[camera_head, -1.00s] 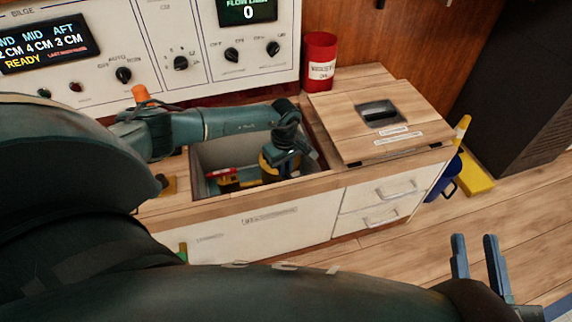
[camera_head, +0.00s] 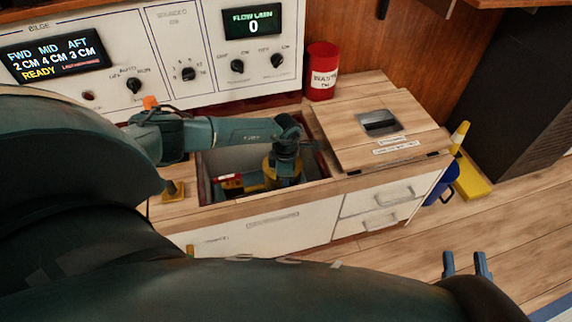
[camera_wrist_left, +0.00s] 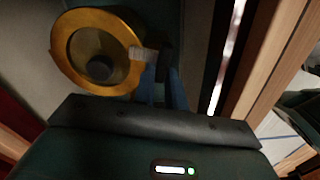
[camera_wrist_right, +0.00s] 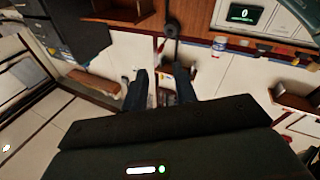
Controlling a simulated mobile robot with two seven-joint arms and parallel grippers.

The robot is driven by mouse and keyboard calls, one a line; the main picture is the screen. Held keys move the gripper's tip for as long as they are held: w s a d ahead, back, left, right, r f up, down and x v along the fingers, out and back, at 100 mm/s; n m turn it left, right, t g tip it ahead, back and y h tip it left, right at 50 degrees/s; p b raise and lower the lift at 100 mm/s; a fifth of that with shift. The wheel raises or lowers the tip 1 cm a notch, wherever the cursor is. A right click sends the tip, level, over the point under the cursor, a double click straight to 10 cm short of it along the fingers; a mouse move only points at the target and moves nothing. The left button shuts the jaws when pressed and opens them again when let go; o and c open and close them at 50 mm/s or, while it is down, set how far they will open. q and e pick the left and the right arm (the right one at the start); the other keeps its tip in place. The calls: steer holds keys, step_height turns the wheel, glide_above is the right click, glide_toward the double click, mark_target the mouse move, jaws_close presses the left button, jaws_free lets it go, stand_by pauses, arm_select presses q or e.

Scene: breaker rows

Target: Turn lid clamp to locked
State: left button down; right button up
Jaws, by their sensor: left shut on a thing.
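In the left wrist view a round gold ring (camera_wrist_left: 62,50) surrounds a clear or dark lid with a dark round knob in its middle. A pale tab (camera_wrist_left: 142,54), which looks like the lid clamp, sits at the ring's edge. My left gripper (camera_wrist_left: 157,68) is shut on this tab, with its fingers partly in shadow. In the head view my left gripper (camera_head: 284,165) reaches down into the open well, over a yellow-and-dark round body (camera_head: 268,178). The clamp itself is hidden there. My right gripper (camera_head: 466,264) is open and empty above the floor at lower right.
The well's wooden rim (camera_head: 250,207) closely surrounds my left gripper. A red valve handle (camera_head: 230,178) lies left of it in the well. A control panel (camera_head: 200,50) stands behind.

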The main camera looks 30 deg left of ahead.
arm_select(q)
steer(key=shift+r+n, duration=0.1)
steer(key=shift+n, duration=0.4)
steer(key=shift+s+n+p, duration=0.1)
steer(key=shift+n+p, duration=0.2)
steer(key=shift+d+n+p, duration=0.1)
steer(key=shift+n+p, duration=0.25)
steer(key=shift+n, duration=0.55)
arm_select(e)
steer(key=shift+w+d+f+m+g+h, duration=0.15)
steer(key=shift+d+m+g+h, duration=0.2)
steer(key=shift+h, duration=0.25)
arm_select(q)
steer(key=shift+s, duration=0.1)
arm_select(e)
steer(key=shift+d, duration=0.1)
arm_select(q)
steer(key=c, duration=1.4)
jaws_free()
steer(key=shift+c, duration=0.2)
